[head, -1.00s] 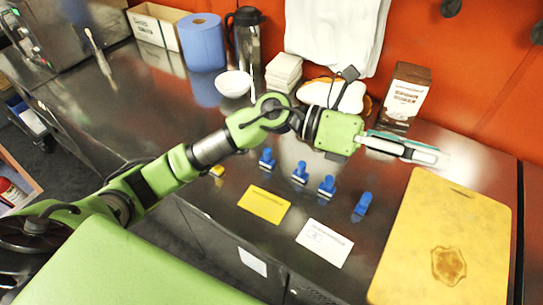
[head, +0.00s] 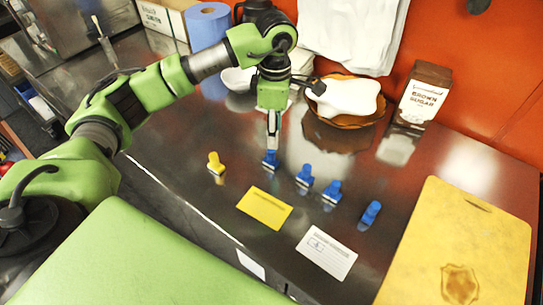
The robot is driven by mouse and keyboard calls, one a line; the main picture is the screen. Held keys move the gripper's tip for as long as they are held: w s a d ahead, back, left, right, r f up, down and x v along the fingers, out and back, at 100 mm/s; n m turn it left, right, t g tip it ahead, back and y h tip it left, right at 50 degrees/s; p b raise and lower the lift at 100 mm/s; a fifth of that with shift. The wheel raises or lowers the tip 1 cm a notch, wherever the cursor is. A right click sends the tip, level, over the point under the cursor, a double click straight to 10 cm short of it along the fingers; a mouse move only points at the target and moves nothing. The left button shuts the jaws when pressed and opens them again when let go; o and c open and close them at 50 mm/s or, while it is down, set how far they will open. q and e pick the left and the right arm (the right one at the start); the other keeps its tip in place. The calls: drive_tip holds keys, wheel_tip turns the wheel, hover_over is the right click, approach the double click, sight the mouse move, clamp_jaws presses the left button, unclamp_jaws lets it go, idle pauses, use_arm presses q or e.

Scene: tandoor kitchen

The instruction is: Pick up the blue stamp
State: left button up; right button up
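Several blue stamps stand in a row on the dark metal counter in the head view. The leftmost blue stamp (head: 270,159) is right at the fingertips of my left gripper (head: 272,146), which points down over it. The fingers look close together, but I cannot tell whether they are closed on the stamp. The other blue stamps (head: 305,175), (head: 332,191) and the rightmost one (head: 371,212) stand apart to the right. My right gripper is not in view.
A yellow stamp (head: 215,163) stands to the left. A yellow card (head: 265,208) and a white card (head: 327,254) lie in front. A yellow cutting board (head: 450,240) is at right. A brown sugar box (head: 423,95), a plate with a white bag (head: 348,97) and a blue roll (head: 208,26) stand behind.

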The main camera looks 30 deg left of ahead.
sight(271, 151)
use_arm(q)
wheel_tip(271, 151, down, 3)
drive_tip(key=shift+f+p, duration=0.2)
drive_tip(key=shift+p, duration=0.1)
drive_tip(key=shift+a+f+p, duration=0.15)
drive_tip(key=shift+f+p, duration=0.3)
drive_tip(key=shift+f, duration=0.1)
drive_tip(key=f, duration=0.1)
drive_tip(key=f+p, duration=0.1)
drive_tip(key=f, duration=0.1)
drive_tip(key=shift+w+a+f+p, duration=0.1)
drive_tip(key=shift+a+f+p, duration=0.2)
drive_tip(key=shift+p, duration=0.05)
drive_tip(key=shift+f, duration=0.4)
clamp_jaws()
